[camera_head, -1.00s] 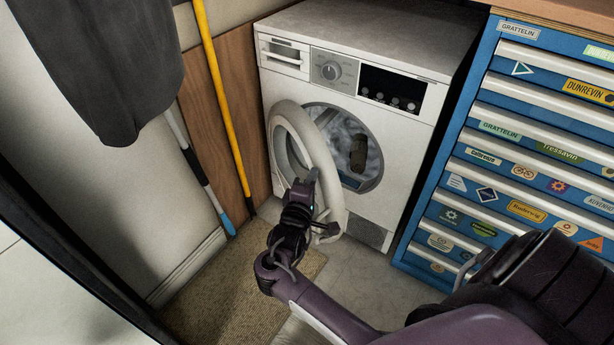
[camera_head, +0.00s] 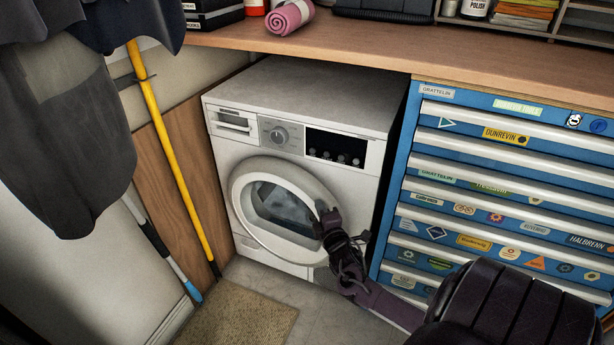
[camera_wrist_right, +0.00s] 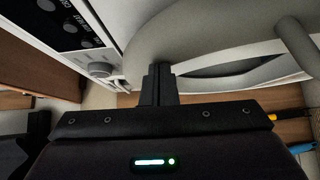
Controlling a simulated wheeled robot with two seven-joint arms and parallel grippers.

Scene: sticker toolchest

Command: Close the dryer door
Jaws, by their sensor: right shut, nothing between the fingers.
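The white dryer (camera_head: 300,85) stands against the back wall, below the worktop. Its round door (camera_head: 243,205), with a pale ring and dark glass, lies flat or nearly flat against the dryer front. I cannot tell whether it is latched. My right gripper (camera_head: 324,216) is shut and empty, with its fingertips at the right edge of the door ring, touching or very near it. In the right wrist view, the shut fingers (camera_wrist_right: 160,84) point at the pale door ring (camera_wrist_right: 190,35), and the control knob (camera_wrist_right: 100,70) shows at left. My left gripper is not in view.
The blue sticker-covered tool chest (camera_head: 400,215) stands close to the right of the dryer. A yellow pole (camera_head: 170,150) and dark hanging clothes (camera_head: 65,140) are at left. A mat (camera_head: 240,315) lies on the floor. The wooden worktop (camera_head: 360,40) runs above.

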